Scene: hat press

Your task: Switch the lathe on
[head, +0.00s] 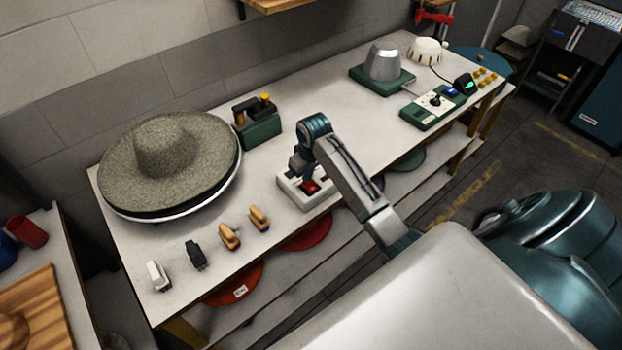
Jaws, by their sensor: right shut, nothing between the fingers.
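A low white box with a red rocker switch (310,187) sits near the front edge of the workbench, at mid-length. My right gripper (297,172) is shut and empty, pointing down over the back left part of this box, beside the red switch. My wrist hides part of the box, and I cannot tell whether the fingertips touch it. A wide grey felt hat (170,150) lies on a round plate at the left of the bench; it may be on the lathe, but no lathe is clearly recognisable. My left gripper is not in view.
A green block with tools (258,128) stands behind the box. Brushes and wooden-handled tools (228,236) lie along the front edge. A metal dome on a green base (383,65) and a green control box (433,107) stand at the right. The bench top (340,105) between is clear.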

